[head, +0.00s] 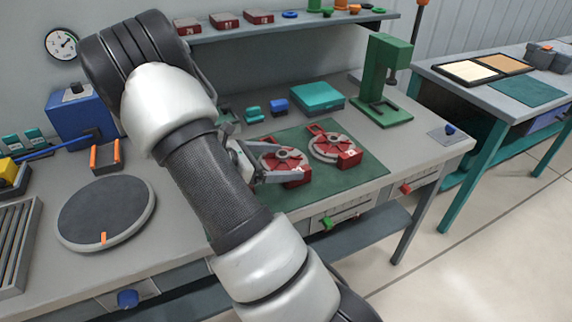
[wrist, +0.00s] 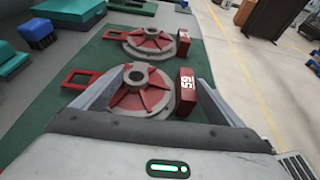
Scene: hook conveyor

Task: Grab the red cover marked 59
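The cover marked 59 is a grey disc with red wedges, a central hub, a red loop handle on its left and a red block bearing a white "59" (wrist: 187,92) on its right. It lies on the green mat (wrist: 72,92). My gripper (wrist: 158,88) is open, its two grey fingers spread to either side of this cover. Whether they touch it I cannot tell. In the head view the cover (head: 284,160) is partly hidden by my gripper (head: 280,165).
A second similar red cover (head: 333,147) lies just beyond on the mat; its number is unreadable. A green press (head: 384,85), a teal box (head: 318,96) and a small blue block (head: 279,107) stand behind. A round dark turntable (head: 105,210) is at the left.

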